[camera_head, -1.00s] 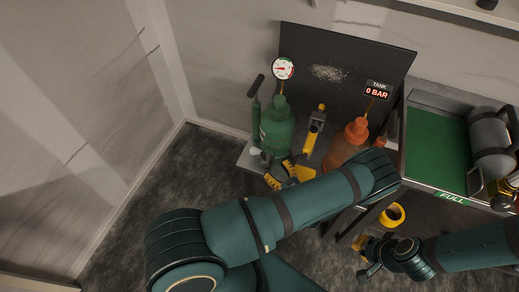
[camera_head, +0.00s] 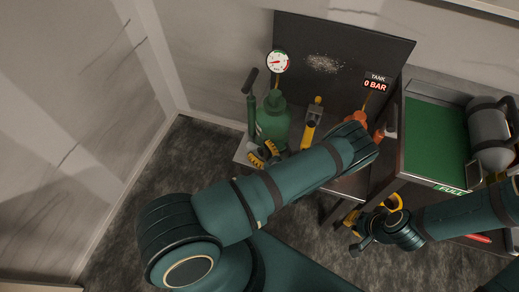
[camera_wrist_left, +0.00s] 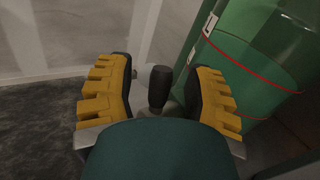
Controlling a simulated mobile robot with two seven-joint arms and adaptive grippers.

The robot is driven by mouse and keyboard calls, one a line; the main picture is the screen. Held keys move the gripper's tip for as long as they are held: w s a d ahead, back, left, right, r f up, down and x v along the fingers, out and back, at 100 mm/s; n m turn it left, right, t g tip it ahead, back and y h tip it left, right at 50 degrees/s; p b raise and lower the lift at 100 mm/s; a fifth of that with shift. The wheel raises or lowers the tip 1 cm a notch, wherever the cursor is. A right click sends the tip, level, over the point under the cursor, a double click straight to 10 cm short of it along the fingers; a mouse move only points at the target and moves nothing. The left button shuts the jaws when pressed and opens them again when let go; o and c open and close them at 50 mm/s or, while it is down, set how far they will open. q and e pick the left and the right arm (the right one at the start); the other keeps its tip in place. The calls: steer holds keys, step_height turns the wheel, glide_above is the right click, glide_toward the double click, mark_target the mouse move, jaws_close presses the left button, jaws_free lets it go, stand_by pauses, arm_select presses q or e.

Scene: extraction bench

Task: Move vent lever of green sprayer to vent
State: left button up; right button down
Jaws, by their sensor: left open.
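The green sprayer (camera_head: 273,124) stands upright on the bench, with a round gauge (camera_head: 278,62) above it; its green body (camera_wrist_left: 250,65) fills the upper right of the left wrist view. My left gripper (camera_head: 265,153) is open at the sprayer's lower front. In the left wrist view, a short dark knob on a stalk, probably the vent lever (camera_wrist_left: 160,86), stands between the open yellow fingers (camera_wrist_left: 160,98), with visible space on both sides. The knob is hidden in the head view. My right gripper (camera_head: 370,222) is below the green tray, its jaws unclear.
A yellow-topped tool (camera_head: 311,125) and an orange sprayer (camera_head: 356,121), mostly behind my left arm, are to the right. A dark panel (camera_head: 340,60) stands behind.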

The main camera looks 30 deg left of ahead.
arm_select(q)
jaws_close()
steer(key=shift+s+a+r+n+h+p, duration=0.1)
steer(key=shift+a+n+h+p, duration=0.4)
steer(key=shift+p, duration=0.45)
steer(key=h+p, duration=0.1)
steer(key=p, duration=0.1)
steer(key=a+f+n+h+p, duration=0.1)
steer(key=h+p, duration=0.1)
steer(key=n+h+p, duration=0.1)
steer(key=p, duration=0.1)
steer(key=shift+s+a+f+g+h, duration=0.15)
steer(key=shift+s+g+h, duration=0.1)
steer(key=shift+g+h, duration=0.15)
steer(key=shift+a+f+n+h+p, duration=0.2)
steer(key=shift+f+n+h+p, duration=0.3)
steer(key=shift+h+p, duration=0.8)
steer(key=shift+f+y, duration=0.15)
steer(key=shift+y, duration=0.15)
steer(key=shift+c, duration=0.3)
jaws_free()
